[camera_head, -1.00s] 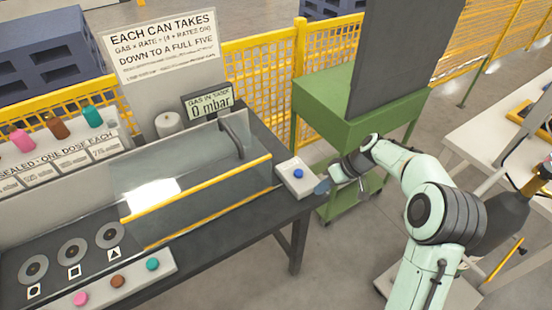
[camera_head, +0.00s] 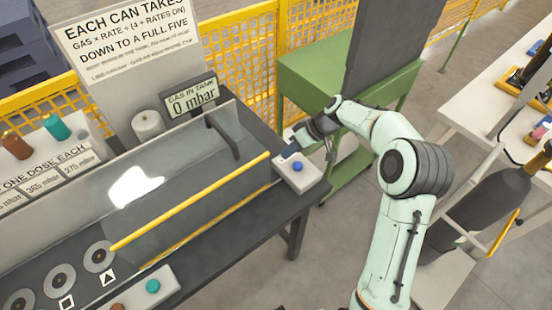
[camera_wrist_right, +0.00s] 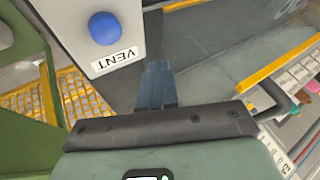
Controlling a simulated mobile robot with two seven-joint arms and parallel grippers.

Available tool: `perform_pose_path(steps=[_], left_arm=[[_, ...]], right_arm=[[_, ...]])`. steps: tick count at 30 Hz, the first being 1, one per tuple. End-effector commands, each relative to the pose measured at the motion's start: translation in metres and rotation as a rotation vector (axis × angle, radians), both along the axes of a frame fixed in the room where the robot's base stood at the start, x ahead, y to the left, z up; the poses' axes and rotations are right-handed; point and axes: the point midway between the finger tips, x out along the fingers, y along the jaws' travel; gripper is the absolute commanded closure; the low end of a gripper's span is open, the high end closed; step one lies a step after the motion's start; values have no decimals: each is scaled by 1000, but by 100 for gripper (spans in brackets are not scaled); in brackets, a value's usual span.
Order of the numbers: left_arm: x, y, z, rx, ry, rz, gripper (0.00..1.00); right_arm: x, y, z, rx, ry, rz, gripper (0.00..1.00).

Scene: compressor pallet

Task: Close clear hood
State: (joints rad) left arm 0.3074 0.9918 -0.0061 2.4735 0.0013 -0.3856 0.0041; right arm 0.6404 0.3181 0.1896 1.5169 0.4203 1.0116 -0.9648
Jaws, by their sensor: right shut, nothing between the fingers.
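The clear hood (camera_head: 190,192) stands on the dark bench, with a yellow bar along its upper front edge and another low along its front. A black curved handle (camera_head: 222,135) is at its back right. I cannot tell how far open it is. My right gripper (camera_head: 287,152) is shut and empty at the back edge of the white button box, just right of the hood's end. In the right wrist view, its blue-grey fingers (camera_wrist_right: 157,86) are together beside the box, and the hood's yellow bar (camera_wrist_right: 277,63) lies to the right. My left gripper is out of view.
The white box (camera_head: 301,176) has a blue button; the right wrist view shows its VENT label (camera_wrist_right: 115,60). A gauge reading 0 mbar (camera_head: 190,97) stands behind the hood. A green cart (camera_head: 310,85) is behind my right arm. Floor shows right of the bench.

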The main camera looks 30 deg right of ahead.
Motion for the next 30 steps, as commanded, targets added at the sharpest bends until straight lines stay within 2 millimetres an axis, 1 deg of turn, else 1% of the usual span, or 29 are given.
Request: perform_pose_path(steps=[1, 2, 6, 9, 14, 26, 30], left_arm=[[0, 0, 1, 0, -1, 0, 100], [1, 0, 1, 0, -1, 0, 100], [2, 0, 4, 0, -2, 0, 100], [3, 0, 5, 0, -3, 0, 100], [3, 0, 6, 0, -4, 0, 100], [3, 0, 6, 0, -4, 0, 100], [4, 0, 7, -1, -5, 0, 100]], right_arm=[[3, 6, -9, 2, 3, 3, 100], [5, 9, -13, 2, 3, 2, 100], [3, 31, -10, 0, -1, 3, 100], [2, 40, -11, 0, 0, 1, 100], [2, 47, -11, -1, 0, 0, 100], [3, 49, -11, 0, 0, 1, 100], [10, 61, -11, 0, -1, 3, 100]])
